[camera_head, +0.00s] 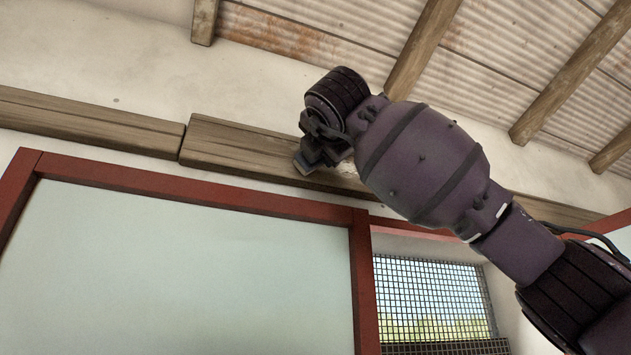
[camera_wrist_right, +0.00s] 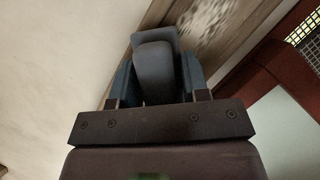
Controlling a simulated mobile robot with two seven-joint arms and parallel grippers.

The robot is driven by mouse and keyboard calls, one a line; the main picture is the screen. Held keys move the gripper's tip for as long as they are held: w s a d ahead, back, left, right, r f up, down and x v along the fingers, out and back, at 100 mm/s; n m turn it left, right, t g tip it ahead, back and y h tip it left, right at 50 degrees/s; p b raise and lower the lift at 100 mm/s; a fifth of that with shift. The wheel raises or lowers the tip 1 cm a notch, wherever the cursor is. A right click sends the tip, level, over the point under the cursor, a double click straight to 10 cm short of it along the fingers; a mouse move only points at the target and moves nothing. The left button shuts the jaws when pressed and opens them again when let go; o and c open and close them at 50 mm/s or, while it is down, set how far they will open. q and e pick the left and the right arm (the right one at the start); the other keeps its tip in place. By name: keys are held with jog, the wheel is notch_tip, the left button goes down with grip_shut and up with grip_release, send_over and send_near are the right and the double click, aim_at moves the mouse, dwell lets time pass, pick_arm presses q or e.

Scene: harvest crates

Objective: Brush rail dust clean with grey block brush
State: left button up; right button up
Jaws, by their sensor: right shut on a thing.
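My right gripper (camera_wrist_right: 158,80) is shut on the grey block brush (camera_wrist_right: 154,62), whose block sits between the two fingers in the right wrist view. In the head view the right gripper (camera_head: 318,152) is up at the wooden rail (camera_head: 240,148), with a small part of the brush (camera_head: 304,163) showing at its tip. In the wrist view a pale, speckled dust patch (camera_wrist_right: 208,18) lies on the rail (camera_wrist_right: 240,45), just beyond and right of the brush. Whether the bristles touch the rail is hidden. My left gripper is not in view.
Below the rail are a red frame (camera_head: 200,186) with a pale panel (camera_head: 180,270) and a mesh window (camera_head: 430,300). Wooden rafters (camera_head: 420,45) and corrugated roofing (camera_head: 330,30) are above. A second rail length (camera_head: 90,122) continues left past a joint.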

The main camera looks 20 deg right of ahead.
jog(key=shift+w+d+b, duration=0.2)
jog(key=shift+d+b, duration=0.5)
jog(key=shift+d, duration=1.9)
jog(key=shift+d+b, duration=0.45)
jog(key=shift+d, duration=2.25)
send_near(347, 161)
jog(key=shift+w+a+r, duration=0.25)
jog(key=shift+w+a, duration=0.65)
jog(key=shift+a, duration=0.2)
jog(key=shift+w+a+r, duration=0.3)
jog(key=shift+w+a, duration=0.6)
jog(key=shift+a, duration=0.25)
jog(key=shift+w+a+r, duration=0.25)
jog(key=shift+w+a, duration=0.7)
jog(key=shift+a, duration=0.15)
jog(key=shift+s, duration=0.1)
jog(key=shift+s+f, duration=0.15)
jog(key=shift+s, duration=0.35)
jog(key=shift+s+d+b, duration=0.15)
jog(key=shift+s+b, duration=0.75)
jog(key=shift+s, duration=1.45)
